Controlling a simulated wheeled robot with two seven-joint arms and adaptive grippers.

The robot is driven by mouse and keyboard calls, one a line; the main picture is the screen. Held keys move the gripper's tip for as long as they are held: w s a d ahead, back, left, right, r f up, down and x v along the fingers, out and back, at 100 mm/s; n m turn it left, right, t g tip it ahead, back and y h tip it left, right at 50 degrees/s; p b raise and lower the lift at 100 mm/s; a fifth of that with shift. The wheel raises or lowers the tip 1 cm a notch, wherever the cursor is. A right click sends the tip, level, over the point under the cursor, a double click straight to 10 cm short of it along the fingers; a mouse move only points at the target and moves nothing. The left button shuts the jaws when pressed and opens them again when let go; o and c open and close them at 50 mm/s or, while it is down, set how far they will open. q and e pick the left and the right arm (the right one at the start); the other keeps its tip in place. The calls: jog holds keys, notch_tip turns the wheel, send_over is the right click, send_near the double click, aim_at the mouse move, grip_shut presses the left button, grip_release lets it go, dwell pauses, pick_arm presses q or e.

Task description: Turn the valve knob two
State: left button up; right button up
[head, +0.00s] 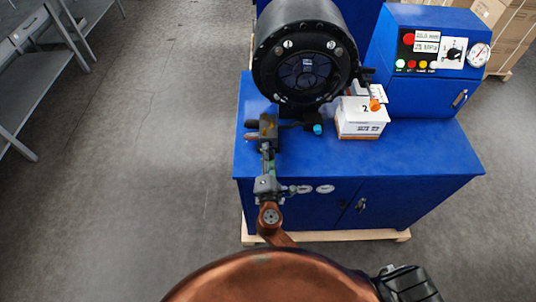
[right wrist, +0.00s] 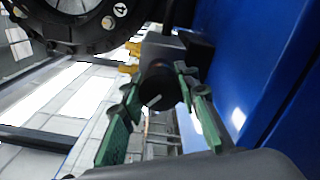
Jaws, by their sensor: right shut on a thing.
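A round black knob (right wrist: 160,88) with a white pointer line sits on a dark block in the right wrist view. I see no number on it. The pointer is tilted. My right gripper (head: 268,146) is at the left end of the blue bench in the head view, in front of a dark block (head: 264,126). Its green-padded fingers are on both sides of the knob, shut on it. In the head view the knob itself is hidden by the gripper. My left gripper is not in view.
The black round crimper head (head: 303,55) stands just above and right of my right gripper. A white box (head: 360,122) marked 2 stands right of it, by an orange knob (head: 375,105). A blue control cabinet (head: 425,80) is behind.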

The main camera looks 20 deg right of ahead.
dwell(0.4)
jog(key=o, duration=1.2)
jog(key=shift+c, duration=0.2)
jog(key=shift+s, duration=0.15)
jog(key=v, duration=1.1)
jog(key=shift+s, duration=0.35)
jog(key=shift+a, duration=0.15)
